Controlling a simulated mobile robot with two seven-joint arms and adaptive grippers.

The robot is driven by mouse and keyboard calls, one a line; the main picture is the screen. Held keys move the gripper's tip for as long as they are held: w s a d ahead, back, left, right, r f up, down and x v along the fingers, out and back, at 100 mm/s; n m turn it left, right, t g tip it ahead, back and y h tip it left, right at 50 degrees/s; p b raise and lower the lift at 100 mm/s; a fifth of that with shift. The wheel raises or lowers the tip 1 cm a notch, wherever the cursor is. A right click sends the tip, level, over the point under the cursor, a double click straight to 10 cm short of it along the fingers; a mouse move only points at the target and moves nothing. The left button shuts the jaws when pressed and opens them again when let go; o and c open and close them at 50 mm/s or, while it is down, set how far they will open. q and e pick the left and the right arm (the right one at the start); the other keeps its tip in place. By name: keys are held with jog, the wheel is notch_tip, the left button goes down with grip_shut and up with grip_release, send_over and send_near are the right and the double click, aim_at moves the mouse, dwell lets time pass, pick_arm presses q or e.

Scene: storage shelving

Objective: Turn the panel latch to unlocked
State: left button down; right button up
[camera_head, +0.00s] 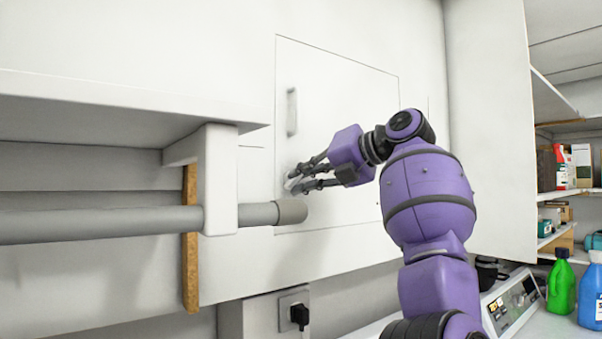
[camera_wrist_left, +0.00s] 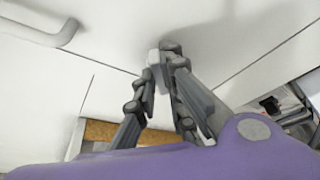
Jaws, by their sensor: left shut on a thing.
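A white wall panel (camera_head: 345,105) shows in the head view, with thin dark outline edges. A small pale panel latch (camera_head: 291,181) sits near its lower left edge, mostly hidden behind my fingers. My left gripper (camera_head: 298,179) is shut on the latch, its dark grey fingers reaching in from the right. In the left wrist view the left gripper (camera_wrist_left: 160,70) has its fingertips around the light grey latch (camera_wrist_left: 152,60), close to a panel seam. Whether the latch is turned is too small to tell. My right gripper is not in view.
A panel handle (camera_head: 292,111) stands above the latch. A grey pipe (camera_head: 100,223) ends just below the gripper, under a white shelf (camera_head: 110,105). A socket with a plug (camera_head: 297,314) is lower. Shelving and bottles (camera_head: 561,285) stand at the right.

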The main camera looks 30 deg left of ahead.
pick_arm(q)
jog(key=n+t, duration=0.1)
jog(key=n, duration=0.1)
jog(key=n+t+h, duration=0.1)
jog(key=n, duration=0.1)
jog(key=n+t+h+p, duration=0.1)
jog(key=n, duration=0.1)
jog(key=shift+s+a+r, duration=0.1)
jog(key=shift+s+r, duration=0.15)
jog(key=shift+s, duration=0.05)
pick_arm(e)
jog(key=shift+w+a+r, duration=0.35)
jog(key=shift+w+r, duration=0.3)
pick_arm(q)
jog(key=shift+t, duration=0.4)
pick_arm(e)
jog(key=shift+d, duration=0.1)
pick_arm(q)
jog(key=c, duration=1.8)
grip_release()
